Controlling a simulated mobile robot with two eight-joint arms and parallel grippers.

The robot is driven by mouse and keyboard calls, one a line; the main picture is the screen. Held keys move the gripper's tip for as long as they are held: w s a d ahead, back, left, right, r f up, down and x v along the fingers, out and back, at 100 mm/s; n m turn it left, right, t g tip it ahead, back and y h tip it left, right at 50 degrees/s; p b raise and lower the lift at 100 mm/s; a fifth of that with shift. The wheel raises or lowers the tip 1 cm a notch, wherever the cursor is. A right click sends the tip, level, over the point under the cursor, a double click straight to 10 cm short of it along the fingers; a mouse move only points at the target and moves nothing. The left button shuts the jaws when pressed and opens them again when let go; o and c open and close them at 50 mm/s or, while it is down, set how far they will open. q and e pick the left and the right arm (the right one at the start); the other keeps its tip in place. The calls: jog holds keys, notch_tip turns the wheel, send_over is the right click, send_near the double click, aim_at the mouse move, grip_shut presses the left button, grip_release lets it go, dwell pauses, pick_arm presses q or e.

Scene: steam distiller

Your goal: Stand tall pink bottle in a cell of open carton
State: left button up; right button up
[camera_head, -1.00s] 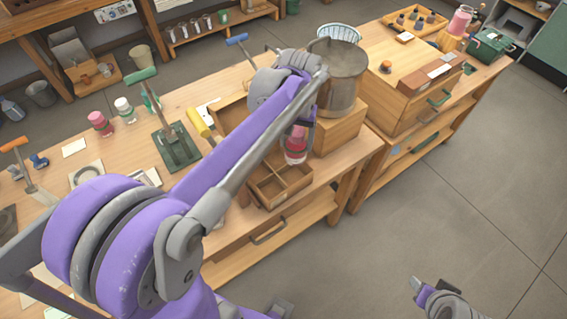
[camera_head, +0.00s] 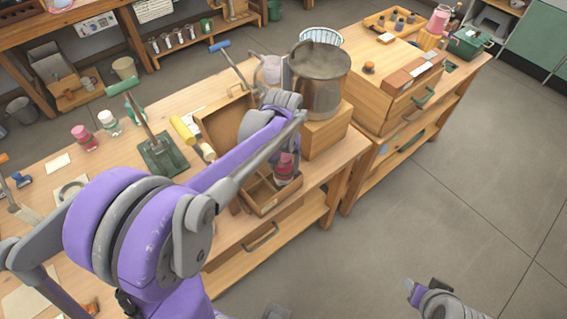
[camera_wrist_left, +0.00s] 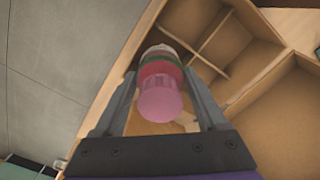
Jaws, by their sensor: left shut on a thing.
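The tall pink bottle (camera_head: 286,170) has a pink top with red and green bands below it in the left wrist view (camera_wrist_left: 160,97). My left gripper (camera_wrist_left: 161,78) is shut on it, with a finger on each side. The open carton (camera_head: 262,204) is a wooden box with divided cells, at the front edge of the bench. In the left wrist view its dividers (camera_wrist_left: 213,34) show beyond the bottle. The bottle's lower end is at the carton's right end in the head view; whether it is inside a cell I cannot tell. My right gripper (camera_head: 412,290) is away over the floor, its jaws unclear.
A large metal pot (camera_head: 320,80) on a wooden block (camera_head: 328,130) stands just right of my left gripper. A green-based press (camera_head: 163,154) and small bottles (camera_head: 84,137) stand to the left.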

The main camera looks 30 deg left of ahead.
pick_arm(q)
jog(key=shift+f, duration=0.5)
jog(key=o, duration=0.8)
jog(key=shift+o, duration=0.2)
jog(key=shift+r, duration=0.25)
notch_tip(320, 180, up, 12)
jog(key=shift+f+p, duration=0.1)
jog(key=shift+p, duration=0.5)
jog(key=shift+r, duration=0.35)
jog(key=shift+s+d, duration=0.15)
jog(key=shift+s, duration=0.1)
jog(key=s+d+f+m+t, duration=0.2)
jog(key=s+d+f, duration=0.1)
jog(key=s, duration=0.4)
jog(key=s+d+f+m+t, duration=0.1)
jog(key=s+d+f+t, duration=0.2)
jog(key=s+f, duration=0.2)
jog(key=shift+s+d+f+m+t, duration=0.3)
jog(key=shift+s+f+m, duration=0.1)
jog(key=shift+s, duration=0.7)
